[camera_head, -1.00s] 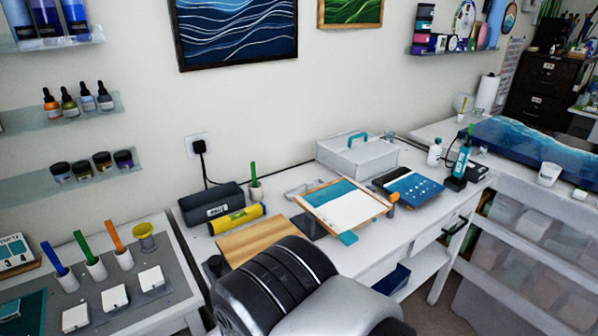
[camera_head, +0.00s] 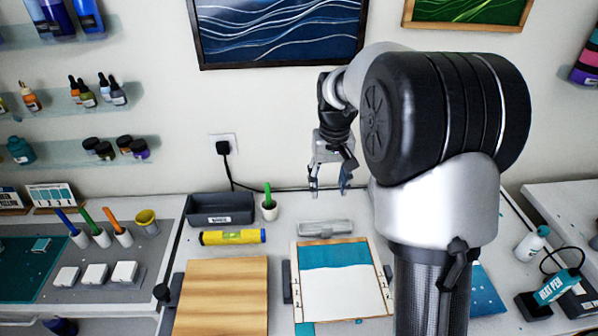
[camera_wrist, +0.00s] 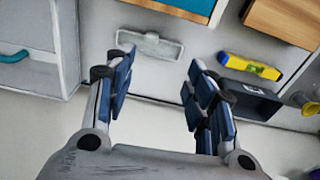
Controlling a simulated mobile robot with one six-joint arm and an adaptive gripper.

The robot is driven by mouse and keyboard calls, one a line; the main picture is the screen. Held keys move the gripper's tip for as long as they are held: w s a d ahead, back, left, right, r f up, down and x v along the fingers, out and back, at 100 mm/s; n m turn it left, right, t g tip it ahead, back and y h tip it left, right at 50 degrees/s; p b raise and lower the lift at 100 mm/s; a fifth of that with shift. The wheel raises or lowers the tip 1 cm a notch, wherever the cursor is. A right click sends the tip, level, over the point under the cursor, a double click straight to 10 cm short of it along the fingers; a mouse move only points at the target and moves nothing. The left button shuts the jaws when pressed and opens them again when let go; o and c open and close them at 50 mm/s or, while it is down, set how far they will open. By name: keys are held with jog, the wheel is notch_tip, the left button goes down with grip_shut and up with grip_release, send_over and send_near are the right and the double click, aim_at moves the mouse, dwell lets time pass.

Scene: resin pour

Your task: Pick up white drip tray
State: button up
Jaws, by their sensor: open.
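A shallow pale white tray (camera_head: 325,228) with rounded corners lies on the white table, behind the framed teal-and-white panel. In the wrist view the tray (camera_wrist: 150,46) shows at the upper left of centre, partly behind a finger. My gripper (camera_head: 330,180) is open and empty, its fingers pointing down near the wall, above and behind the tray. In the wrist view the gripper (camera_wrist: 160,66) has its two fingers wide apart, with bare table and wall between them.
A dark grey bin (camera_head: 220,209), a yellow level (camera_head: 232,237) and a small white pot (camera_head: 269,210) with a green stick stand left of the tray. The framed panel (camera_head: 340,292) and wooden board (camera_head: 222,295) lie in front.

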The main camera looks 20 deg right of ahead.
jog(key=w+d+f+p, duration=0.1)
jog(key=w+d+f, duration=0.1)
jog(key=w+f, duration=0.15)
jog(key=b, duration=0.2)
send_over(327, 226)
jog(key=shift+g, duration=0.3)
jog(key=f, duration=1.2)
jog(key=shift+w, duration=0.25)
jog(key=shift+d+f+b, duration=0.1)
jog(key=shift+f+b, duration=0.75)
jog(key=shift+f, duration=2.1)
jog(key=shift+c, duration=0.2)
jog(key=c, duration=1.1)
